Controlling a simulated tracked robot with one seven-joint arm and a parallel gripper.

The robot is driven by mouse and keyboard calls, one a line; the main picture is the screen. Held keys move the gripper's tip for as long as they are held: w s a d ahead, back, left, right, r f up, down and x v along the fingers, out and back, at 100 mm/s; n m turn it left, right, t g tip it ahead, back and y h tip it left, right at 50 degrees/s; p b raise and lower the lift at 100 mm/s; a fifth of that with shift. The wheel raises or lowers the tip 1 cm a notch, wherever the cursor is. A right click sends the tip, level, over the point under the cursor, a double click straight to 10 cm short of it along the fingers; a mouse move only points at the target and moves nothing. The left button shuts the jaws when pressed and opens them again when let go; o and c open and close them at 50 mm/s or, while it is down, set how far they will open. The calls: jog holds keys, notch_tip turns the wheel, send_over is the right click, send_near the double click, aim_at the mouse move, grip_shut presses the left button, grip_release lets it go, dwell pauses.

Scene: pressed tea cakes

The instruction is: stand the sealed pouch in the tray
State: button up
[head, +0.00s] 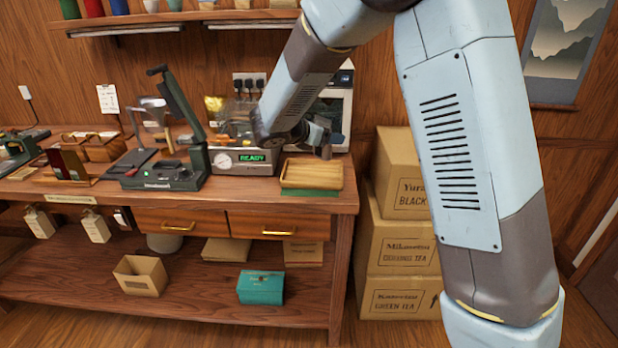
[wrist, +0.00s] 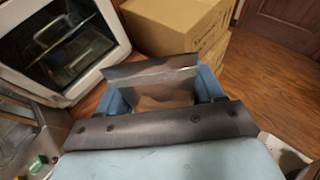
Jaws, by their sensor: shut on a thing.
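In the wrist view my gripper (wrist: 163,88) is shut on the sealed pouch (wrist: 165,84), a flat grey, shiny pouch with a brownish lower part, held between the two blue fingers. In the head view my gripper (head: 325,146) is at the back right of the workbench, just above the wooden tray (head: 312,174). The tray is shallow and light brown and sits on a green base at the bench's right end. The pouch cannot be made out in the head view, where my arm covers much of that area.
A sealing machine with a READY display (head: 252,157) stands left of the tray. A white cabinet with a glass door (head: 338,105) stands behind it. Stacked cardboard boxes (head: 400,240) are right of the bench. A dark green press (head: 170,165) is further left.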

jog(key=s+a, duration=0.4)
send_over(317, 174)
jog(key=shift+m+g+h, duration=0.3)
jog(key=shift+m+h, duration=0.1)
jog(key=shift+w+f, duration=0.1)
jog(key=shift+f, duration=5.95)
jog(key=o, duration=1.1)
jog(key=shift+f, duration=0.1)
